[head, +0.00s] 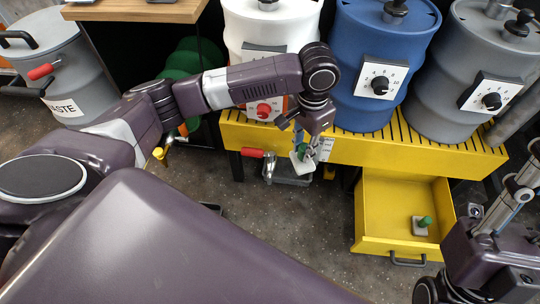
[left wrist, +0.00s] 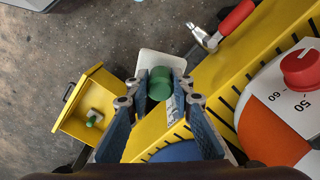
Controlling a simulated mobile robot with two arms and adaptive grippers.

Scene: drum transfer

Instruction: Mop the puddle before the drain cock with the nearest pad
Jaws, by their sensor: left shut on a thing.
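My left gripper (head: 303,147) is shut on the green handle of a pale pad (head: 303,163). In the left wrist view the handle (left wrist: 160,83) sits between the fingers, with the white pad plate (left wrist: 160,60) beyond it. The held pad is at the front edge of the yellow platform, just right of the drain cock (head: 268,165), which has a red lever (left wrist: 236,19). A second pad with a green handle (head: 422,226) lies in the open yellow drawer. I cannot make out the puddle. My right gripper (head: 512,205) is at the right edge, its fingers partly cut off.
A clear tray (head: 291,180) is below the cock. White (head: 235,35), blue (head: 350,45) and grey (head: 455,50) drums stand on the slotted yellow platform (head: 400,145). The open drawer (head: 375,243) juts out over the floor. A waste drum (head: 75,75) stands left. Mid-floor looks mostly clear.

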